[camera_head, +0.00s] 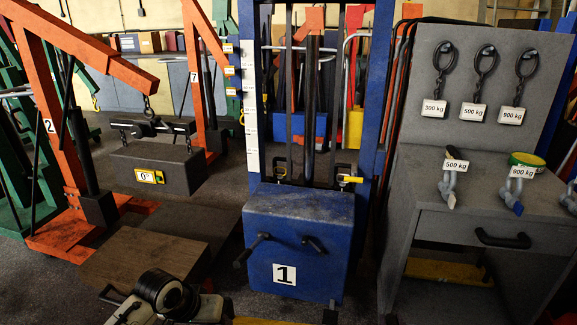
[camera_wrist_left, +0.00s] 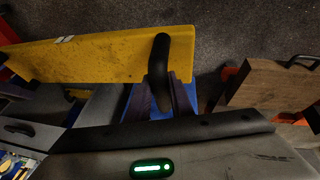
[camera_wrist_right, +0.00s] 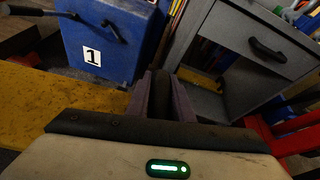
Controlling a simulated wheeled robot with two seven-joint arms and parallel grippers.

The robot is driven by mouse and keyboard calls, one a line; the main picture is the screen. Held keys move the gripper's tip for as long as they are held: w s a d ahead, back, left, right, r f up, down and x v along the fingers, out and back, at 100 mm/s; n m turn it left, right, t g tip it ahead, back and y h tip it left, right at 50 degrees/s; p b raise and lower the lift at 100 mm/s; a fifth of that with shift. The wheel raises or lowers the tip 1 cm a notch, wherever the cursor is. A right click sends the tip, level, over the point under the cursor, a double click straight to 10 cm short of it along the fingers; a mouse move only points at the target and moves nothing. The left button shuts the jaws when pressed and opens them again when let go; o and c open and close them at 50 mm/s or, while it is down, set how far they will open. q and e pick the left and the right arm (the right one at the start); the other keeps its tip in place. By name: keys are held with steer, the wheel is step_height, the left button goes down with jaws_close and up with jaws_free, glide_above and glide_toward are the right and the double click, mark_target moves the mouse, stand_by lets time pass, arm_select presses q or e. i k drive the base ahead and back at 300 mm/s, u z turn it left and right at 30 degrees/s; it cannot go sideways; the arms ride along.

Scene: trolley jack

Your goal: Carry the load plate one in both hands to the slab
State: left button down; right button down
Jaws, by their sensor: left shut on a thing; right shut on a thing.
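A long yellow plate, which I take as load plate one (camera_wrist_left: 100,50), has a black handle at its end, between the fingers of my left gripper (camera_wrist_left: 160,95). In the right wrist view my right gripper (camera_wrist_right: 165,95) is shut on the plate's other black handle. The yellow plate (camera_wrist_right: 75,105) runs left from there, in front of the blue block marked 1. In the head view only a strip of the plate (camera_head: 265,321) shows at the bottom edge. No label names the slab; a grey block (camera_head: 160,170) marked 0° hangs from the orange hoist.
A wood-topped block (camera_head: 150,255) with a black handle stands low at the left. The blue block (camera_head: 300,235) marked 1 has two black handles and stands in the centre. A grey drawer cabinet (camera_head: 480,260) stands on the right.

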mark_target(141, 261)
steer(key=u, duration=1.55)
steer(key=i, duration=1.4)
steer(key=u, duration=0.45)
steer(key=i, duration=1.7)
steer(key=z, duration=0.05)
